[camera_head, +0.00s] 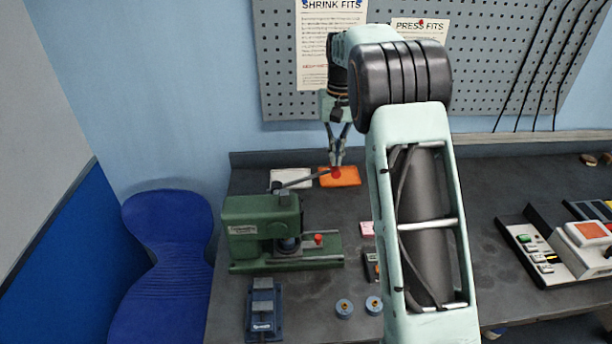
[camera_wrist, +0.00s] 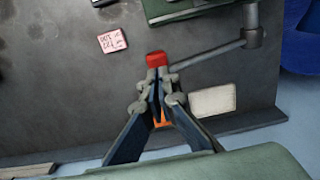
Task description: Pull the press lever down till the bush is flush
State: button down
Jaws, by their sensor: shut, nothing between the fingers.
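The green press (camera_head: 262,225) stands on the bench, left of centre in the head view. Its lever (camera_head: 296,183) is a thin grey rod, reaching back and right from the press to a red knob (camera_head: 337,173). In the wrist view the lever (camera_wrist: 208,53) runs from its pivot to the red knob (camera_wrist: 156,59). My gripper (camera_head: 336,163) is shut and empty, pointing down with its fingertips right at the knob. In the wrist view the closed fingertips (camera_wrist: 160,76) overlap the knob's edge; I cannot tell whether they touch. The bush under the ram cannot be made out.
A control box (camera_head: 548,250) sits at the right. My arm hides part of the bench.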

jog(key=shift+a+r, duration=0.1)
jog(key=shift+r, duration=0.15)
jog(key=shift+r, duration=2.55)
